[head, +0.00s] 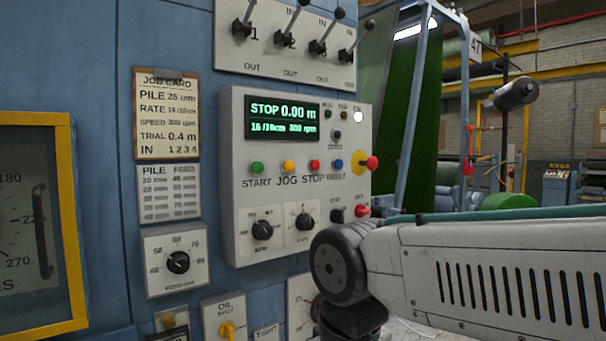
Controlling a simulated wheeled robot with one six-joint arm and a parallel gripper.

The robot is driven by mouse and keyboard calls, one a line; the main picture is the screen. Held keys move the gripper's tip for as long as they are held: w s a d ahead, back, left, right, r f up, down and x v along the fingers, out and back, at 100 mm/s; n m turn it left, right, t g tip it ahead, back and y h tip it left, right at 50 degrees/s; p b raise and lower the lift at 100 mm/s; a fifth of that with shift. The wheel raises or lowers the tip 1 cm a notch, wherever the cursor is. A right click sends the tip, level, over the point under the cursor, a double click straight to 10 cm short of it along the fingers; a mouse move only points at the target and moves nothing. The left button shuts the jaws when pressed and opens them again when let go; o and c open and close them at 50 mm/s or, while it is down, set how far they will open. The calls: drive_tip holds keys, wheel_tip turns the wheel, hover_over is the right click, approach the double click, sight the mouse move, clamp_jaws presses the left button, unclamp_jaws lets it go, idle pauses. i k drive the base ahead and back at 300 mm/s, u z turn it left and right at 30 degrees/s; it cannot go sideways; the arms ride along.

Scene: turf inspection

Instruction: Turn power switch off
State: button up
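A light grey control panel (232,150) is on the blue machine wall. Its green display (282,116) reads STOP 0.00 m. Below are green, yellow, red and blue buttons, a red mushroom knob (372,163) on a yellow disc, and two black dials (262,230). At its lower right are a black knob (337,215) and a red knob (362,211), partly close to my arm. I cannot read a power label, so I cannot tell which control is the power switch. My arm crosses from the right and bends down below the panel; my gripper is out of the picture.
Levers with black knobs (317,47) stick out above the panel. A job card (167,113), a single dial (178,263) and a yellow oil valve (227,331) are to its left and below. A yellow-framed gauge (75,230) is at far left. Green turf (410,120) hangs behind.

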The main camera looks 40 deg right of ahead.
sight(361, 210)
drive_tip(key=u, duration=0.15)
drive_tip(key=i, duration=0.35)
drive_tip(key=z, duration=0.8)
